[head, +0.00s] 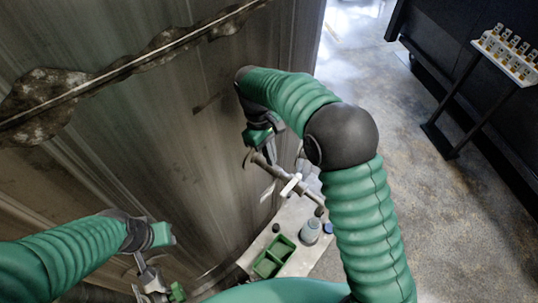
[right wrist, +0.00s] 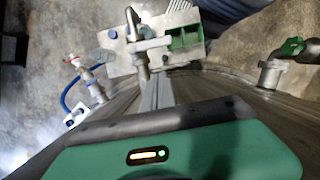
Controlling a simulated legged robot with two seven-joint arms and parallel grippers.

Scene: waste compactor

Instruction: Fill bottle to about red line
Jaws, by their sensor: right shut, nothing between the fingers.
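The bottle (head: 310,230) stands upright on a small light table (head: 292,262) below the metal tank wall. Its red line cannot be made out. A metal tap (head: 275,175) with a white lever (head: 290,184) juts from the wall above the table; the tap also shows in the right wrist view (right wrist: 141,45). My right gripper (head: 251,158) is beside the tap's wall end, its fingers (right wrist: 150,95) shut and empty; contact with the tap cannot be told. My left gripper (head: 164,235) is near the wall at lower left, its fingers unclear.
A green divided tray (head: 268,262) sits on the table by the bottle. A second valve with a green handle (head: 177,291) is below my left gripper. A red-handled valve (right wrist: 74,60) and blue hose (right wrist: 66,100) show. A rack (head: 508,55) stands far right; floor between is open.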

